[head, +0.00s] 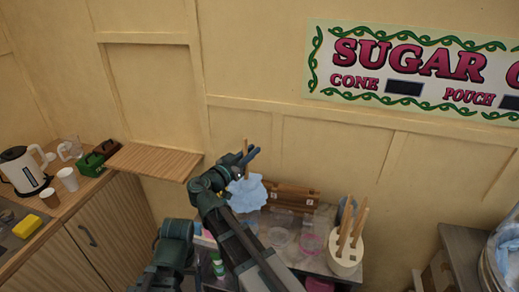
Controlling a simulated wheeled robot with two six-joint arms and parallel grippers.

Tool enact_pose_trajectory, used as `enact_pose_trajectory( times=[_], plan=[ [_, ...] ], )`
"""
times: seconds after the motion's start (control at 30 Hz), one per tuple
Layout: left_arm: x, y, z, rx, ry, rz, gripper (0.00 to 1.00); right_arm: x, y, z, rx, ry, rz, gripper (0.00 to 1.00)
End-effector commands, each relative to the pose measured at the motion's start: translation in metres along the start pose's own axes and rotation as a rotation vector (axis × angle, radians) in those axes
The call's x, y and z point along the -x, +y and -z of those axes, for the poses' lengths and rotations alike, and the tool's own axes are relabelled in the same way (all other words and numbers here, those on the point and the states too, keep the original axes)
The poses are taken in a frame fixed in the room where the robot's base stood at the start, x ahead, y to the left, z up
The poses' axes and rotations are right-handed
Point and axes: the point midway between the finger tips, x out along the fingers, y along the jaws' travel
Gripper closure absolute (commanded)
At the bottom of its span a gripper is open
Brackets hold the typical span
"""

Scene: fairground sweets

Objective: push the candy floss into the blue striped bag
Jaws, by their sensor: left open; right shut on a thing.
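The candy floss (248,194) is a pale blue fluffy clump above the counter, just below my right gripper (250,157). A thin wooden stick (246,145) rises above it, and my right gripper is shut on this stick. Part of my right arm covers the left side of the floss. Of my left arm, only a dark link shows at the lower middle; its gripper is not visible. I cannot make out the blue striped bag.
The small counter (326,265) holds a wooden rack (291,195), clear tubs (280,236), and a white holder (345,260) with several wooden sticks. A wooden shelf (154,161) juts out at left. A metal drum stands far right.

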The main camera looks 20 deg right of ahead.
Motion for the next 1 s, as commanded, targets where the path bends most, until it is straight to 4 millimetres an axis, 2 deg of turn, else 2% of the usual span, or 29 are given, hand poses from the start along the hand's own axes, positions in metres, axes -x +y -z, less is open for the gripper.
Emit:
enact_pose_trajectory(
  times=[0.27, 0.47, 1.0],
  plan=[
    [-0.001, 0.000, 0.000, 0.000, 0.000, 0.000, 0.24, 0.002, -0.001, -0.001, 0.000, 0.000, 0.002, 1.00],
    [-0.010, 0.001, 0.001, 0.000, 0.000, 0.000, 0.24, 0.002, -0.001, -0.010, 0.000, 0.000, 0.002, 1.00],
    [-0.066, 0.006, 0.004, 0.002, 0.000, 0.000, 0.24, 0.002, -0.001, -0.067, 0.000, 0.000, 0.002, 1.00]
  ],
)
